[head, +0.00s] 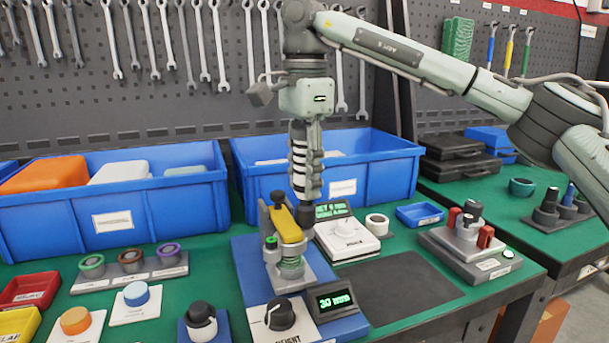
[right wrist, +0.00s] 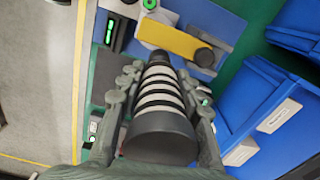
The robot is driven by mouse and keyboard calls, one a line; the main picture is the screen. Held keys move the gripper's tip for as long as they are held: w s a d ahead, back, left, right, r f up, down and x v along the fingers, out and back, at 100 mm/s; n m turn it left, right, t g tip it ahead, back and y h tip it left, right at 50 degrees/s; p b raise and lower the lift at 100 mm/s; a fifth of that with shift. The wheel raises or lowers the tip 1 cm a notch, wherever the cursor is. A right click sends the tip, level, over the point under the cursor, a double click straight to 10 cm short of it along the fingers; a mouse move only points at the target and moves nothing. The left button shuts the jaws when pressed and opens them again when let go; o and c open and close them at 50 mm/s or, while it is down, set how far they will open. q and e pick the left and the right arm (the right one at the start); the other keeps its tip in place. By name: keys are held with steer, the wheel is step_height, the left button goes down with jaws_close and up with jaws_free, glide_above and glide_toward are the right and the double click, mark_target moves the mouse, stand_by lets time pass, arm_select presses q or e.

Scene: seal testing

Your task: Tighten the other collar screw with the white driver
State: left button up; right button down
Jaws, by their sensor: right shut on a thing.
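My right gripper (head: 306,186) points straight down over the bench. It is shut around a driver (head: 299,150) with white and black bands, held upright. In the right wrist view the banded driver (right wrist: 160,97) lies between the fingers, its thick dark end nearest the camera. The driver's lower end is close behind the yellow lever (head: 287,225) of the press fixture, left of the white torque unit. I cannot tell whether its tip touches anything. I cannot make out the collar or its screws. My left gripper is not in view.
The fixture's blue base (head: 248,275) carries a lit display (head: 335,301) and a black knob (head: 280,315). A white dial unit (head: 346,238) stands right of the driver. Blue bins (head: 385,175) stand close behind. A dark mat (head: 405,290) at front right is clear.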

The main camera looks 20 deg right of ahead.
mark_target(305, 128)
steer(key=shift+r, duration=2.5)
